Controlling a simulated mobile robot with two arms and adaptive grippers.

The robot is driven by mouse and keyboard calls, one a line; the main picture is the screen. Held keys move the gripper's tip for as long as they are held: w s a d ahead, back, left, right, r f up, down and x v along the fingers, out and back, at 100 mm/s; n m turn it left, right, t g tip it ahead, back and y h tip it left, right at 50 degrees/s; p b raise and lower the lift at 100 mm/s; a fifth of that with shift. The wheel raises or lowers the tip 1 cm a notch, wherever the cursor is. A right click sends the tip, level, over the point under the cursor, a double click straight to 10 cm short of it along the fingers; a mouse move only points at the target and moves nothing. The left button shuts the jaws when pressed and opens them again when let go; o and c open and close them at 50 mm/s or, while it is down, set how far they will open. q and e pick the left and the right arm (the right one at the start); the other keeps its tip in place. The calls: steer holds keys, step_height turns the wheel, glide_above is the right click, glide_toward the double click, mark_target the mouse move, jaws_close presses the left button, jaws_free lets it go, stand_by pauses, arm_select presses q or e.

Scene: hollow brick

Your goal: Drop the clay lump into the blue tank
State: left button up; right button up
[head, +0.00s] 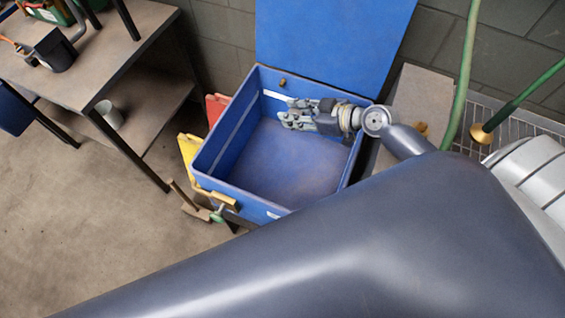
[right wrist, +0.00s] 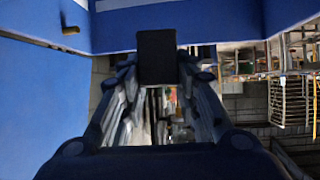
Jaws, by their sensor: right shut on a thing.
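The blue tank (head: 213,160) stands open in the middle of the head view, with its blue lid (head: 335,35) up against the wall. My right gripper (head: 290,113) reaches in from the right, over the tank's opening near the back. In the right wrist view the fingers (right wrist: 156,75) close on a dark block, the clay lump (right wrist: 156,57) as far as I can tell. The lump does not show clearly in the head view. The tank floor in view looks bare. My left gripper is not in view.
A wooden workbench (head: 85,50) with a lower shelf and a grey cup (head: 108,113) stands at the left. Red (head: 216,106) and yellow (head: 188,150) pieces stand beside the tank. A green hose (head: 464,80) hangs at the right. My arm covers the lower right.

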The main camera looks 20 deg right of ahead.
steer(key=shift+f, duration=0.1)
steer(key=o, duration=1.2)
steer(key=shift+s, duration=0.1)
steer(key=v, duration=1.2)
steer(key=shift+f, duration=0.1)
